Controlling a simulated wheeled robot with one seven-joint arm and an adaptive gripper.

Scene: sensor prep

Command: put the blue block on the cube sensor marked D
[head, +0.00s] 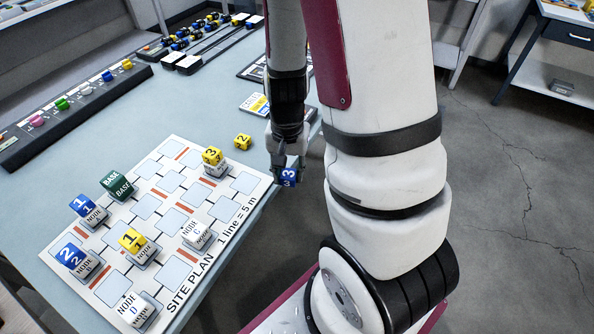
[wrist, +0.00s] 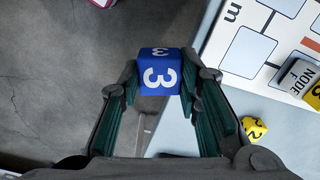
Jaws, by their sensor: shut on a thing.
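My gripper (head: 287,166) is shut on a blue block marked 3 (head: 289,176), held near the table's right edge, right of the site plan board. The wrist view shows the block (wrist: 159,76) between the fingertips, with floor and a strip of table behind it. The white cube sensor marked D (head: 135,310) stands at the board's near end, its top bare. It is well left of and nearer than my gripper, and is out of the wrist view. Two other blue blocks, marked 1 (head: 82,205) and 2 (head: 71,254), sit on node cubes at the board's left.
On the site plan board (head: 255,183) stand a bare node C cube (head: 198,234), a green base block (head: 117,186), and yellow blocks marked 1 (head: 133,240) and 3 (head: 213,156) on cubes. A loose yellow block marked 2 (head: 243,142) lies beyond. A dark rack (head: 75,100) lines the left.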

